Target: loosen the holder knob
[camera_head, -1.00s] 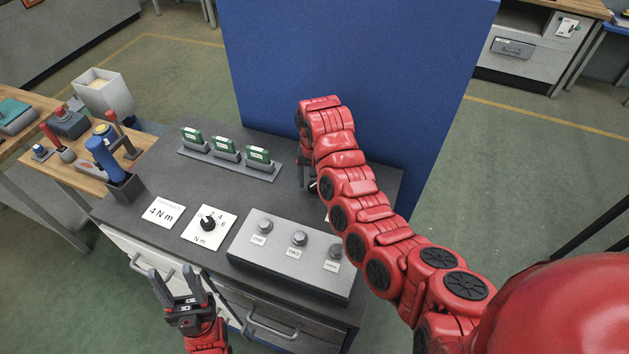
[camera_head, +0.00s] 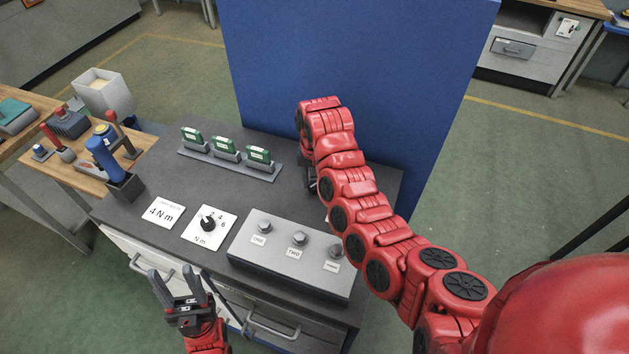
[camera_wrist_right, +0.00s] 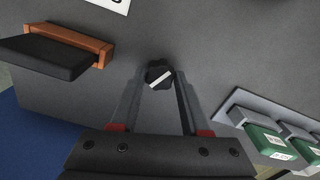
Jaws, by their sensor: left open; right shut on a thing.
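In the right wrist view, a black knob with a white mark (camera_wrist_right: 160,76) sits between the fingertips of my right gripper (camera_wrist_right: 159,84), which is shut on it. An orange-brown holder (camera_wrist_right: 92,45) with a dark block in it is to the left of the knob in that view. My left gripper (camera_head: 177,278) is open and empty in front of the bench.
Green modules (camera_head: 226,148) stand in a grey rack left of the right arm. A grey box (camera_head: 292,262) with several knobs, a dial card (camera_head: 209,224) and a "4 Nm" card (camera_head: 163,212) are nearer. A blue panel (camera_head: 345,75) rises behind.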

